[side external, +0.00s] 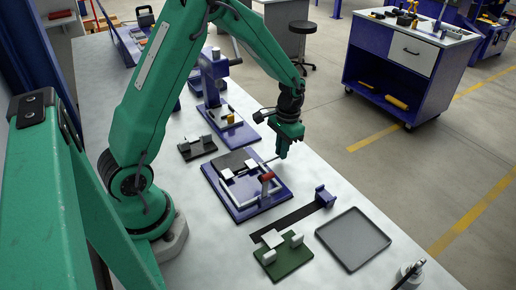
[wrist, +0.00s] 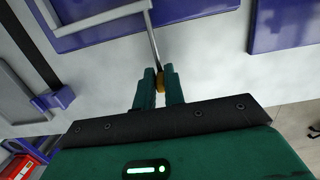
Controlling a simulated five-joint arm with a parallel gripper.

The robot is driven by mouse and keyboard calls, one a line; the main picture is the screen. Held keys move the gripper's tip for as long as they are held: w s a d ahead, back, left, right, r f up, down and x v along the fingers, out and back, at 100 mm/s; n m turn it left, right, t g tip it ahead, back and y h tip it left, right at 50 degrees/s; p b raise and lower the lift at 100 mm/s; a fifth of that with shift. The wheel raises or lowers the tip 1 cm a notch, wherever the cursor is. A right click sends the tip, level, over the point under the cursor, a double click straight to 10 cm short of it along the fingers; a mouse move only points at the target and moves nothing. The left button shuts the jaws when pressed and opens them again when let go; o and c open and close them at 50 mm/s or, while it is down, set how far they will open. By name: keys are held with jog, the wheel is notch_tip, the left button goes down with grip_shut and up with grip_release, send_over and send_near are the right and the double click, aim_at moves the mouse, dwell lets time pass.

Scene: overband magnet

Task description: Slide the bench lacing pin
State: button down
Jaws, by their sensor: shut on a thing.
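The bench lacing pin is a thin grey rod with a yellow end. In the wrist view, the rod (wrist: 154,42) runs from a pale frame on a blue plate down to my gripper (wrist: 159,84). The fingers are shut on the yellow end, which shows between them. In the side view, my gripper (side external: 283,153) is at the right edge of the blue fixture (side external: 240,212), and the rod (side external: 270,159) points left to the pale frame. The fixture carries a dark slab (side external: 232,160) and a red-marked part (side external: 267,177). How deep the rod sits is hidden.
A grey tray (side external: 353,240), a green block fixture (side external: 285,262) and a dark strip with a blue end block (side external: 325,196) stand in front. A small black fixture (side external: 197,147) and a blue press (side external: 213,80) stand behind. The table right of my gripper is clear.

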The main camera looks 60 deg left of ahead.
jog(key=shift+w, duration=2.05)
jog(key=c, duration=1.4)
grip_release()
jog(key=shift+r, duration=0.1)
notch_tip(320, 180, up, 8)
jog(key=shift+w+f, duration=0.2)
jog(key=shift+w, duration=0.25)
